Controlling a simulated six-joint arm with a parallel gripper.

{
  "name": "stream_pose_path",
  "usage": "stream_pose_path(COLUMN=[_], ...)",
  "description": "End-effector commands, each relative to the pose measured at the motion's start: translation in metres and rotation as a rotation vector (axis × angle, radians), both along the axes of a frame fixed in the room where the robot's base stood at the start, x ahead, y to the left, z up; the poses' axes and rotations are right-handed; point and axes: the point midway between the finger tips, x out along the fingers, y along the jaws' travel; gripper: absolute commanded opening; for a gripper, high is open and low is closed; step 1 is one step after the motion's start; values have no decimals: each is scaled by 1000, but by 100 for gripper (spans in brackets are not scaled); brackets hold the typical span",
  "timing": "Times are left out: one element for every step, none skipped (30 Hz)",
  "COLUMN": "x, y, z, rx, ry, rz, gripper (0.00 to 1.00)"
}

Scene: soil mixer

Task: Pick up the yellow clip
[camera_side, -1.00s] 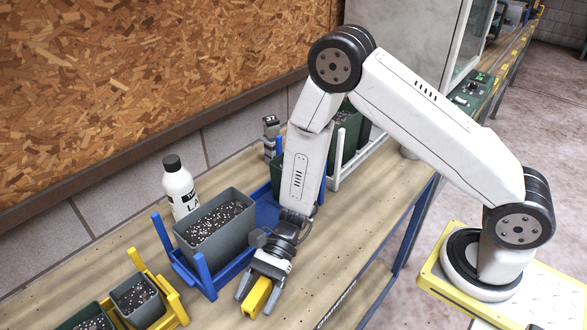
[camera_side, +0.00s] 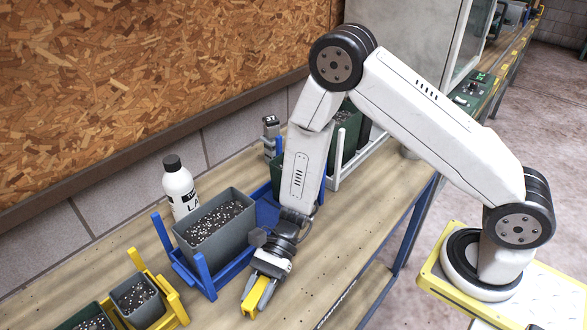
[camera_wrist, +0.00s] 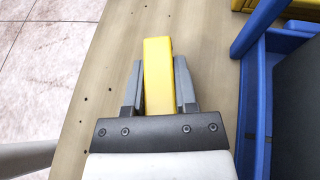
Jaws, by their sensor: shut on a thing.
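The yellow clip (camera_side: 257,296) is a bright yellow bar at the front of the wooden bench, to the right of the blue rack. My gripper (camera_side: 258,293) points down at the bench with its grey fingers closed on both sides of the clip. In the wrist view the clip (camera_wrist: 158,75) stands between the two grey fingers of my gripper (camera_wrist: 159,85) and sticks out past their tips. I cannot tell whether the clip touches the bench. The clip's inner end is hidden by the gripper body.
A blue rack (camera_side: 201,275) holding a grey soil bin (camera_side: 190,244) stands just left of my gripper. A white bottle (camera_side: 180,188) is behind it. A yellow rack (camera_side: 172,300) with small soil pots stands at the lower left. The bench right of the gripper is clear.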

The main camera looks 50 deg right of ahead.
Motion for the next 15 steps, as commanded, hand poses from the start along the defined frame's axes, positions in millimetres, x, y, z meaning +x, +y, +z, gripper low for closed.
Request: stream_pose_path(x=[0, 0, 0, 0, 0, 0, 1, 1, 0, 0, 0, 0, 1, 1, 1], y=[0, 0, 0, 0, 0, 0, 0, 0, 0, 0, 0, 0, 0, 0, 0], z=[2, 3, 5, 7, 9, 12, 15, 17, 21, 25, 28, 32, 36, 40, 45], rx=[0, 0, 0, 0, 0, 1, 1, 1, 1, 1, 1, 2, 2, 2, 2], ry=[-1, -1, -2, -2, -2, -2, -3, -2, -2, -3, -3, -3, -4, -4, -5], rz=[0, 0, 1, 1, 1, 0, 0, 0, 0, 0, 1, 2, 1, 1, 1], gripper=[0, 0, 0, 0, 0, 0, 0, 0, 0, 0, 0, 0, 0, 0, 0])
